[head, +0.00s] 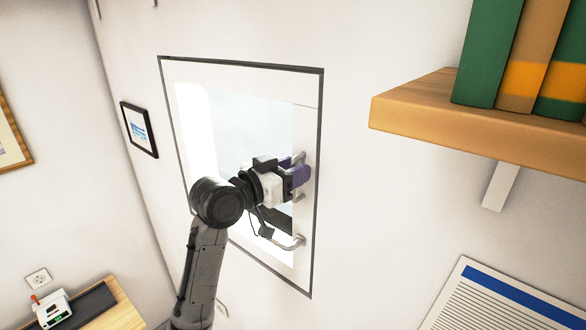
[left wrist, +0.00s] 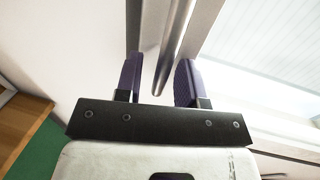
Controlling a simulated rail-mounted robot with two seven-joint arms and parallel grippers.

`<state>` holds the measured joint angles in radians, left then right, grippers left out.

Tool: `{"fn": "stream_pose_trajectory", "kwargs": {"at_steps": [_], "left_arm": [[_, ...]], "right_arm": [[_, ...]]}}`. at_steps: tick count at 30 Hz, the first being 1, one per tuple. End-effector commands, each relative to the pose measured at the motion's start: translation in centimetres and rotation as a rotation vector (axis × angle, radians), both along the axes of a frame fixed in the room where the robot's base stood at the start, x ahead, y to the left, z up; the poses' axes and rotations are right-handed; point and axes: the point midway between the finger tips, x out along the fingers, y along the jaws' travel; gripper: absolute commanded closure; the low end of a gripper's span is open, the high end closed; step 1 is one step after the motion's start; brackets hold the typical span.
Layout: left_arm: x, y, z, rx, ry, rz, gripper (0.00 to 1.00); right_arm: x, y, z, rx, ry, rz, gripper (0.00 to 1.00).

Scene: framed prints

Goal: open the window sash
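The window sash (head: 307,125) is a white-framed pane inside a dark-edged opening in the wall. It looks closed, flush with its frame. My left gripper (head: 301,176) has purple fingers and is at the sash's right side, hiding part of the handle. In the left wrist view the fingers are open, with a metal handle bar (left wrist: 174,50) reaching between them. The bar is nearer the right-hand finger, and a gap shows on the left. My right gripper is not in view.
A wooden shelf (head: 450,120) with books juts out to the right of the window, on a white bracket (head: 500,187). A small framed print (head: 139,129) hangs on the left. A desk (head: 115,310) is at lower left. A paper sheet (head: 500,300) is at lower right.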

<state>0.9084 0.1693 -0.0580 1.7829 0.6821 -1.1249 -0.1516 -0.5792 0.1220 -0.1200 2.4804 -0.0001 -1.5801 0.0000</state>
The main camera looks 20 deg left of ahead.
Motion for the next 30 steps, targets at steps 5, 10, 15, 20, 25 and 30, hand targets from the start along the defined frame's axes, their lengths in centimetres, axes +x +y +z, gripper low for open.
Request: {"fn": "stream_pose_trajectory", "kwargs": {"at_steps": [5,10,15,20,25,30], "left_arm": [[0.0,0.0,0.0,0.0,0.0,0.0,0.7],[0.0,0.0,0.0,0.0,0.0,0.0,0.86],[0.0,0.0,0.0,0.0,0.0,-0.001,1.0],[-0.1,-0.1,0.0,0.0,0.0,-0.002,1.0],[-0.1,0.0,-0.1,0.0,-0.004,-0.003,1.0],[-2.0,1.8,-1.2,-0.017,-0.061,0.002,1.0]], "right_arm": [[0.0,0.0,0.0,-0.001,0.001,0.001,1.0],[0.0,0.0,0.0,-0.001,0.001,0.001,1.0],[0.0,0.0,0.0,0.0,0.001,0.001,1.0],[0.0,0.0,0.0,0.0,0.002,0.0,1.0],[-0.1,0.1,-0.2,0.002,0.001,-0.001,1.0],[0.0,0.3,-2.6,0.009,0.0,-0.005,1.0]]}}
